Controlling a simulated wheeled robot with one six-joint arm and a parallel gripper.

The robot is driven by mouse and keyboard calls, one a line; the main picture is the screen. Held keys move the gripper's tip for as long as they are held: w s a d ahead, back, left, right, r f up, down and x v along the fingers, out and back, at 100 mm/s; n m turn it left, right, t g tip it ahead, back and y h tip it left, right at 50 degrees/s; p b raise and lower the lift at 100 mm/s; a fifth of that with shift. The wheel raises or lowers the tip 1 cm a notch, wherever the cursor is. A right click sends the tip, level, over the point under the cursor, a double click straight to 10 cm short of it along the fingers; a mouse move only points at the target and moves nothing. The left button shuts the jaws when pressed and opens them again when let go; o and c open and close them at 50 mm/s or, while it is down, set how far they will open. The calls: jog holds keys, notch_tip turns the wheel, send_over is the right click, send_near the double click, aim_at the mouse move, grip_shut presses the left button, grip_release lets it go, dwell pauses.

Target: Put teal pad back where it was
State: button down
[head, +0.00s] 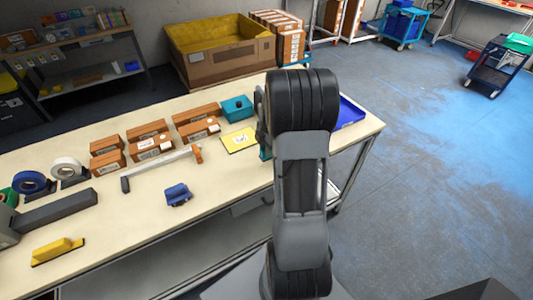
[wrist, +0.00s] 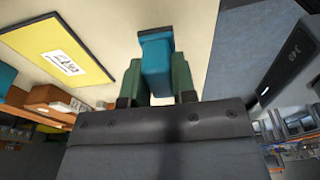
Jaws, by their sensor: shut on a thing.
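The teal pad (wrist: 157,58) is held upright between the two green fingers of my gripper (wrist: 157,82) in the wrist view. The fingers are shut on its sides, and its far end sticks out past them over the pale table top. A yellow mat with a white label (wrist: 66,62) lies to the left of the pad in the wrist view; it also shows in the head view (head: 240,140). In the head view my arm hides most of my gripper and the held pad. I cannot tell whether the pad touches the table.
A teal box (head: 237,108) and several brown cartons (head: 152,147) stand behind the mat. A long grey tool (head: 160,168) and a blue object (head: 177,194) lie left of my arm. A blue tray (head: 350,111) is at the table's right end. The front middle of the table (head: 130,220) is clear.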

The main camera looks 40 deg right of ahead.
jog(key=shift+w+f, duration=0.4)
jog(key=shift+f, duration=1.55)
jog(key=shift+f, duration=0.15)
jog(key=c, duration=0.9)
grip_release()
jog(key=shift+c, duration=0.2)
